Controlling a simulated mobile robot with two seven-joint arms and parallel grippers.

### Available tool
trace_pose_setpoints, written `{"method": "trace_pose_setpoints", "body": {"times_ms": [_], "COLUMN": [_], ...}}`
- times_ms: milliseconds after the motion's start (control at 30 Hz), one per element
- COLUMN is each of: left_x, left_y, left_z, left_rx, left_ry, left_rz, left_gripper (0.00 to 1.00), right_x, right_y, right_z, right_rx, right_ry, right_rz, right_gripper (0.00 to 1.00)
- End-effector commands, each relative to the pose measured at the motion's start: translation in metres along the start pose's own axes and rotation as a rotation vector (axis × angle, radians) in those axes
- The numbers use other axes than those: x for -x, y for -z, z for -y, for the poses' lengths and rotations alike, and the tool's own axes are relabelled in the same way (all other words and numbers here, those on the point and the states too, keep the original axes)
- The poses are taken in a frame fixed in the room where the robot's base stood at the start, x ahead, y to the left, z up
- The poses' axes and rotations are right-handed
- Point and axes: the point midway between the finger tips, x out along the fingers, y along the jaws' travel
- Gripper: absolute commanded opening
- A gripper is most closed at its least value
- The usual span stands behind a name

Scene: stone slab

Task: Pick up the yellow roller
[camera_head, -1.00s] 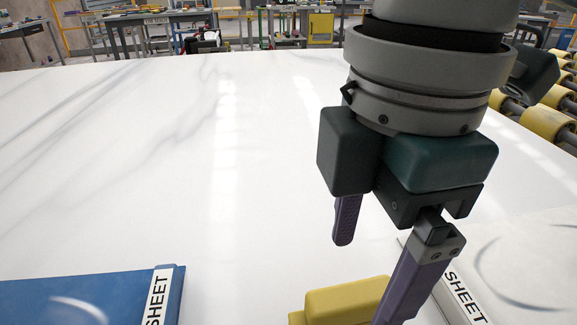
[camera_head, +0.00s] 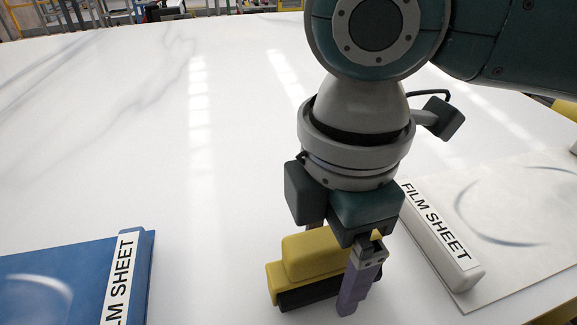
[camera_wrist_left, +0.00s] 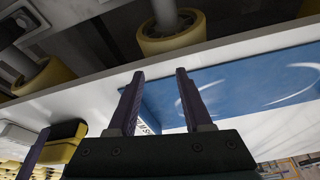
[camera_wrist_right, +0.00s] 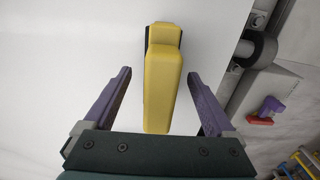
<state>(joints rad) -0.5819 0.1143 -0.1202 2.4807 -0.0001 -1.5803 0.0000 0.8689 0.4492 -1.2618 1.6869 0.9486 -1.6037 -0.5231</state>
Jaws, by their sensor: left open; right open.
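The yellow roller (camera_head: 312,252), a stepped yellow block with a black underside, lies on the white slab near the front. It also shows in the right wrist view (camera_wrist_right: 162,85) and at the left of the left wrist view (camera_wrist_left: 62,142). My right gripper (camera_head: 335,270) is open, pointing down over the roller. One purple finger is in front of it, and the other is mostly hidden behind it. In the right wrist view the roller lies between the open fingers, with gaps at both sides. My left gripper (camera_wrist_left: 160,75) is open and empty, seen only in the left wrist view.
A blue film sheet (camera_head: 60,285) lies at the left and a white film sheet (camera_head: 530,215) at the right of the roller. The slab (camera_head: 150,130) is clear behind. Conveyor rollers (camera_wrist_left: 170,32) run past its edge in the left wrist view.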

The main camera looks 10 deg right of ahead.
Motion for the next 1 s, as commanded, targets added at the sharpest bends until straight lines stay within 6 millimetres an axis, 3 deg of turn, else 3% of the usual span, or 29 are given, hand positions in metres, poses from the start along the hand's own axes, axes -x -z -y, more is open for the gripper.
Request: {"method": "trace_pose_setpoints", "body": {"times_ms": [133, 867, 1000], "left_x": [0.0003, 0.0002, 0.0002], "left_y": [0.0000, 0.0002, 0.0004], "left_z": [0.0012, 0.0024, 0.0017], "left_rx": [-0.004, -0.008, -0.005], "left_ry": [0.003, 0.007, 0.005], "left_rz": [0.000, 0.000, -0.001], "left_gripper": [0.50, 0.50, 0.50], "right_x": [0.0005, 0.0009, 0.0009], "right_y": [0.0001, 0.0001, 0.0001], "right_z": [0.0000, 0.0000, 0.0000], "right_rx": [0.000, 0.000, 0.000], "right_ry": [0.000, 0.000, 0.000], "right_rz": [0.000, 0.000, 0.000], "right_gripper": [0.84, 0.02, 0.00]}}
